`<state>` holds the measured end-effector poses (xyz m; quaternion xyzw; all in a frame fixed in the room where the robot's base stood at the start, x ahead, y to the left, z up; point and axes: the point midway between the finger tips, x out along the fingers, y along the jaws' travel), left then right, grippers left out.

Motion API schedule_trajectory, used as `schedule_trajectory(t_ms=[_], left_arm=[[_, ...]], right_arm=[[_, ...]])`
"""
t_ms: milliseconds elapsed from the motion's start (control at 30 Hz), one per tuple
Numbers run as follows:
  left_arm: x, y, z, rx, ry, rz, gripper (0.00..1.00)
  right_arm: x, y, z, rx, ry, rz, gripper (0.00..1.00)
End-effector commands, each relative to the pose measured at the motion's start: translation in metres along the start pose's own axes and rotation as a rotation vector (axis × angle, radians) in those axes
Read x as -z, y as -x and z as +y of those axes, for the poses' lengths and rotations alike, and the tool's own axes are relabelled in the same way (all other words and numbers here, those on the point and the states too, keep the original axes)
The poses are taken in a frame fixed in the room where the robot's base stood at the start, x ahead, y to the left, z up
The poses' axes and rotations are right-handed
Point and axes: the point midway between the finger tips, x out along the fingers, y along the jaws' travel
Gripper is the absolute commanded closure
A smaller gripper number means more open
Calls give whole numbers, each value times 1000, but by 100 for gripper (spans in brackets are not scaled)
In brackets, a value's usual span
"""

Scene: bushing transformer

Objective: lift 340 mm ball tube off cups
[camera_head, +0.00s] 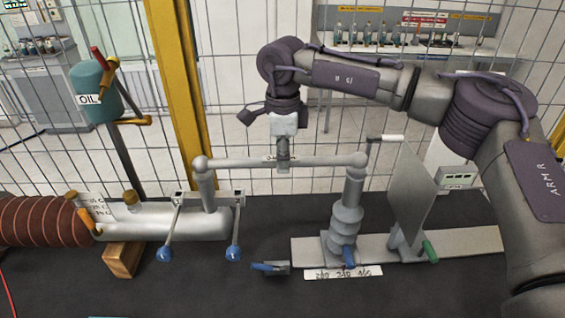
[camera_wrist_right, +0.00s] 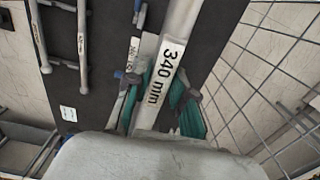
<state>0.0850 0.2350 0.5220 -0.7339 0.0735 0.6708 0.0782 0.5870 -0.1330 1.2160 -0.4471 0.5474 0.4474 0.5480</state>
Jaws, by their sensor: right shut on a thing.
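The 340 mm ball tube (camera_head: 238,162) is a grey level bar with a ball at each end. Its left ball (camera_head: 200,163) is at the top of the left post (camera_head: 207,190) on the grey cylinder. Its right ball (camera_head: 359,160) is at the top of the ribbed post (camera_head: 347,205). I cannot tell whether the balls touch the cups, which are hidden. My right gripper (camera_head: 283,162) is shut on the tube near its middle, from above. In the right wrist view the tube's "340 mm" label (camera_wrist_right: 163,72) shows between the teal fingers. My left gripper is not in view.
A thin grey plate (camera_head: 409,195) stands upright right of the ribbed post. A wire fence and yellow post (camera_head: 178,85) are behind. The grey cylinder (camera_head: 150,222) carries rods with blue knobs. An oil vessel (camera_head: 88,90) stands at left. The dark bench front is mostly clear.

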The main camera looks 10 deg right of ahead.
Motion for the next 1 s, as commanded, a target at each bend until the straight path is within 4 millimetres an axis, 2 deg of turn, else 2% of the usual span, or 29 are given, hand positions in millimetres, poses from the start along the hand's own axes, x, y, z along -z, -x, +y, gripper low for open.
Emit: schedule_trajectory(t_ms=[200,500,700,1000], left_arm=[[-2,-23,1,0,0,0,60],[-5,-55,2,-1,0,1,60],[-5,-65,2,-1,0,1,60],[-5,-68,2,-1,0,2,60]], right_arm=[[1,32,1,4,0,-3,100],[51,70,51,4,2,-2,100],[72,91,73,2,1,-2,100],[82,102,84,0,1,1,100]])
